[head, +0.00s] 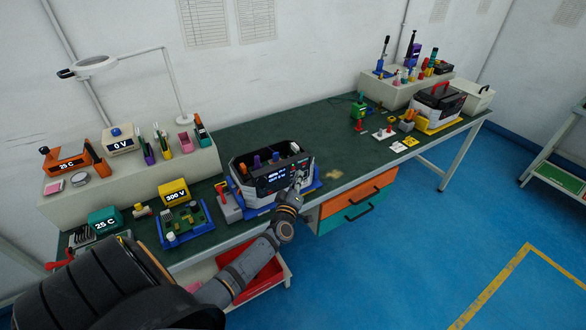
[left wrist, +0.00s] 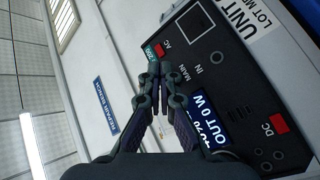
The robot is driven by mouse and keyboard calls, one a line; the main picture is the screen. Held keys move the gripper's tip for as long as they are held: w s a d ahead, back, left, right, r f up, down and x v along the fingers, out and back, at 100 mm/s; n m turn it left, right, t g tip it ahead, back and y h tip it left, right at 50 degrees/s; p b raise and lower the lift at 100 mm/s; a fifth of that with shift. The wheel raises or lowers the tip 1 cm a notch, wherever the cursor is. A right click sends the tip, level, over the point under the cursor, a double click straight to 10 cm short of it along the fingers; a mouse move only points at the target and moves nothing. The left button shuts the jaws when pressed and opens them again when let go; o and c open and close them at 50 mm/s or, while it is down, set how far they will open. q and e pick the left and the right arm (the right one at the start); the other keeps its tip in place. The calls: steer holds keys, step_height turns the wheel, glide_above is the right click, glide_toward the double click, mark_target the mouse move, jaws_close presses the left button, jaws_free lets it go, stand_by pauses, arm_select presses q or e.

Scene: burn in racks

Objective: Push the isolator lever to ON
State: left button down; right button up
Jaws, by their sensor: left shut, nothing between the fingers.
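A dark-topped unit (head: 262,180) with a black front panel stands on a blue base near the bench's front edge. My left gripper (head: 298,180) is at the right end of that panel, its fingers shut and empty. In the left wrist view the shut fingertips (left wrist: 158,72) are in front of the black panel (left wrist: 205,65), by its AC and MAIN markings. The panel also carries a lit display (left wrist: 210,130) reading OUT 0 W and a red DC part (left wrist: 278,123). I cannot make out the isolator lever with certainty; the fingers hide part of the panel. Contact cannot be told.
The green bench top (head: 340,130) holds a yellow meter (head: 174,191), a circuit board (head: 185,222) and a small grey-red box (head: 228,205) left of the unit. Orange and teal drawers (head: 355,195) are below.

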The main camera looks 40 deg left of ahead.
arm_select(q)
steer(key=shift+s+d+p, duration=0.2)
steer(key=shift+s+d, duration=0.15)
steer(key=shift+d, duration=0.5)
steer(key=shift+s+d+p, duration=0.2)
steer(key=shift+s+d, duration=0.15)
steer(key=shift+d, duration=0.45)
steer(key=shift+s+d+p, duration=0.2)
steer(key=shift+s+d, duration=0.15)
steer(key=shift+d, duration=0.5)
steer(key=s+d, duration=0.3)
steer(key=d, duration=0.4)
steer(key=shift+d, duration=0.2)
